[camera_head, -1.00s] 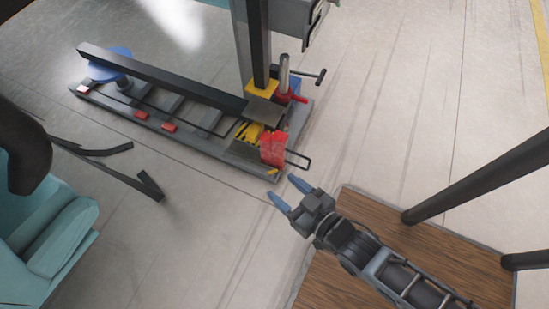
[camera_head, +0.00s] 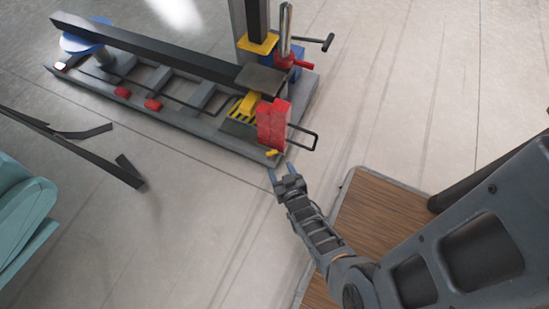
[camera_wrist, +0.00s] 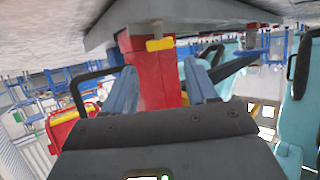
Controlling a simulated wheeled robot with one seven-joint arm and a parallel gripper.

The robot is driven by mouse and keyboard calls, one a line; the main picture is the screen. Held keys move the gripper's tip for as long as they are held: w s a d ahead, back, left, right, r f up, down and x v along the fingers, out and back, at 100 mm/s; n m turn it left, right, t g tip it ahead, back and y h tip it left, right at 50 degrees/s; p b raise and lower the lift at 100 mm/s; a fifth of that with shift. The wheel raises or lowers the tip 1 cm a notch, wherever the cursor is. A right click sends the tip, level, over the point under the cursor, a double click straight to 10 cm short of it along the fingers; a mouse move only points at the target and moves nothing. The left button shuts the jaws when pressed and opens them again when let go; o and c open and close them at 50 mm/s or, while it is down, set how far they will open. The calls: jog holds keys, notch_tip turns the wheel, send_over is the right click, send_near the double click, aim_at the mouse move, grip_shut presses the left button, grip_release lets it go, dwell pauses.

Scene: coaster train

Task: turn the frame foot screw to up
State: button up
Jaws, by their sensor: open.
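A small yellow piece (camera_head: 272,153) sits at the near right corner of the grey frame base (camera_head: 190,128); it appears to be the foot screw, but I cannot tell for certain. In the wrist view the yellow piece (camera_wrist: 160,44) shows beyond my fingers, in front of the red block (camera_wrist: 135,48), under the edge of the upside-down base (camera_wrist: 185,15). My gripper (camera_head: 281,172) is open and empty, just in front of that corner. In the wrist view its blue fingers (camera_wrist: 160,75) stand apart on either side of the red block, with no visible contact.
A red block (camera_head: 272,125) and a black loop handle (camera_head: 303,138) stand beside the corner. A black beam (camera_head: 150,62) runs over the frame. A wooden platform (camera_head: 385,215) lies at right, teal seats (camera_head: 20,205) at left.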

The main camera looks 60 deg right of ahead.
aim_at(272, 153)
jog(key=b+x, duration=0.2)
jog(key=x, duration=0.3)
jog(key=shift+w+d+f+b, duration=0.25)
jog(key=shift+b, duration=0.15)
jog(key=shift+w+d+f+b, duration=0.2)
jog(key=shift+w+d+b, duration=0.1)
jog(key=shift+w+d, duration=0.25)
jog(key=shift+c, duration=0.4)
jog(key=c, duration=0.7)
